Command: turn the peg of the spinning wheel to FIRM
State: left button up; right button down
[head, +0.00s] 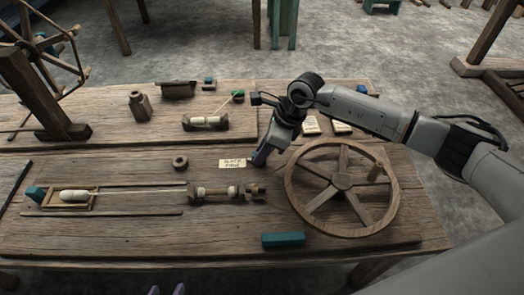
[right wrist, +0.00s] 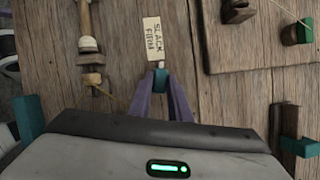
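The spinning wheel's large spoked drive wheel (head: 343,182) lies flat on the right of the bench. A small label reading SLACK and FIRM (right wrist: 153,38) lies just beyond the peg; it also shows in the head view (head: 232,163). The teal peg (right wrist: 160,80), with a small pale part at its far side, stands between the purple fingers of my right gripper (right wrist: 161,82). The fingers appear shut on it from both sides. In the head view my right gripper (head: 262,157) largely hides the peg.
A spindle assembly (head: 226,193) lies left of the drive wheel, and a shuttle with white thread (head: 75,196) further left. A teal block (head: 283,240) sits near the front edge. A raised board (head: 100,115) with a jar (head: 138,105) and bobbin holder (head: 205,122) is behind.

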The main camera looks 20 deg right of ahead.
pick_arm(q)
jog(key=shift+w, duration=0.15)
pick_arm(e)
jog(key=shift+f+n+b, duration=0.15)
jog(key=shift+n+b, duration=0.25)
jog(key=shift+b, duration=0.2)
jog(key=shift+w+n+g+b, duration=0.15)
jog(key=shift+n+g+b, duration=0.15)
jog(key=shift+n+b, duration=0.7)
jog(key=shift+b, duration=0.1)
jog(key=shift+n+g+y+b, duration=0.3)
jog(key=shift+n+g+b, duration=0.3)
jog(key=shift+n+b, duration=0.5)
jog(key=shift+n, duration=0.3)
pick_arm(q)
jog(key=shift+h, duration=0.4)
jog(key=shift+w+d+f+b, duration=0.3)
jog(key=shift+d+f+b, duration=0.2)
jog(key=shift+f, duration=0.35)
jog(key=shift+w+d+f+b, duration=0.3)
jog(key=shift+d+f, duration=0.25)
jog(key=shift+f, duration=0.3)
pick_arm(e)
jog(key=shift+w+d+n+g, duration=0.1)
jog(key=shift+n+g, duration=0.3)
jog(key=shift+n, duration=0.4)
